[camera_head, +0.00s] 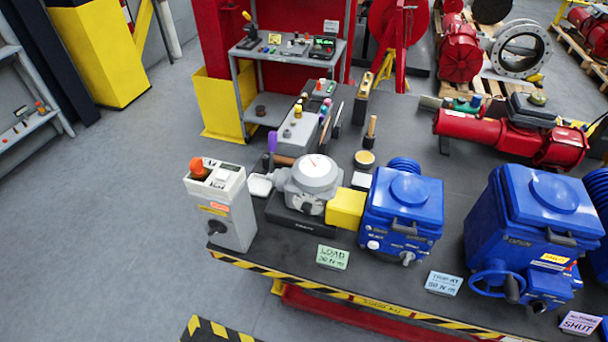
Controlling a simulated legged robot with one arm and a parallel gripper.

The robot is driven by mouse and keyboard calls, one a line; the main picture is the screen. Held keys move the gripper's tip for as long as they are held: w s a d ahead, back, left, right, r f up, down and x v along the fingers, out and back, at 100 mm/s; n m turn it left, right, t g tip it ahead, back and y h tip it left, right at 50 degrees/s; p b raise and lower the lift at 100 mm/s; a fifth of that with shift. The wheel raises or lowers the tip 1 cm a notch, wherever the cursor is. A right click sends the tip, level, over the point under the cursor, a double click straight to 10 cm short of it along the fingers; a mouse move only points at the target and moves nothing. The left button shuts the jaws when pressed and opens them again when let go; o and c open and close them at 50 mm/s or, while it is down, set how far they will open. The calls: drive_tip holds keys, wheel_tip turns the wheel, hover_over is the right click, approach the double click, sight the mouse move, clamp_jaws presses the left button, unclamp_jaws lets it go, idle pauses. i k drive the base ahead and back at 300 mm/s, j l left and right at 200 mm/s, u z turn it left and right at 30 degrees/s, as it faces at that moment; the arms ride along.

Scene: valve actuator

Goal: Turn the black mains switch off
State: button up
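A grey box (228,215) with a white top stands at the near left corner of the dark bench. A black rotary switch (216,228) sits low on its front face, below a yellow label (212,209) and a small orange label (220,205). Its exact pointer position is too small to tell. An orange-red knob (197,167) stands on the box's top. My gripper does not show in this view, and nothing touches the switch.
Right of the box are a round grey gauge (315,176) on a black base, a yellow block (346,208) and a blue actuator (401,212). A striped edge (330,290) runs along the bench front. The floor (110,230) left of the box is clear.

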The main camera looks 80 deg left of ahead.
sight(215, 227)
drive_tip(key=u, duration=3.5)
drive_tip(key=j+u, duration=0.4)
